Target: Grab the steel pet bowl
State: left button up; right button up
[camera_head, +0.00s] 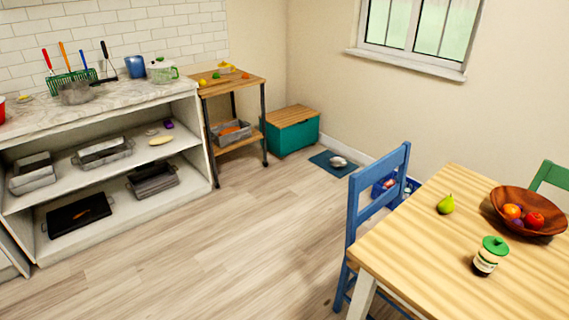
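A small silvery-grey bowl-like object (338,161), which looks like the steel pet bowl, rests on a dark blue mat (322,160) on the floor. The mat lies near the back wall, just right of a teal box with a wooden lid. The bowl is far off and small in the head view, so its contents cannot be made out. Neither of my grippers is in view.
A blue chair (376,196) and a wooden table (470,262) with fruit and a jar stand at the right. A blue crate (388,187) sits behind the chair. Shelving (196,150) and a wooden cart (234,88) line the left. The middle floor is clear.

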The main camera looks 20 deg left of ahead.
aim_at(339, 164)
jog(key=i+j+u, duration=0.5)
jog(key=i+u, duration=0.15)
jog(key=u, duration=0.2)
jog(key=i+j+u, duration=0.15)
jog(key=i, duration=0.45)
jog(key=i+j+u, duration=0.2)
jog(key=i, duration=0.35)
jog(key=i+l+z, duration=0.3)
jog(key=i+z, duration=0.15)
jog(key=i+l+z, duration=0.1)
jog(key=i+z, duration=0.3)
jog(key=i, duration=0.15)
jog(key=i+j+z, duration=0.1)
jog(key=i+z, duration=0.35)
jog(key=i+j+z, duration=0.25)
jog(key=i+z, duration=0.15)
jog(key=i, duration=0.2)
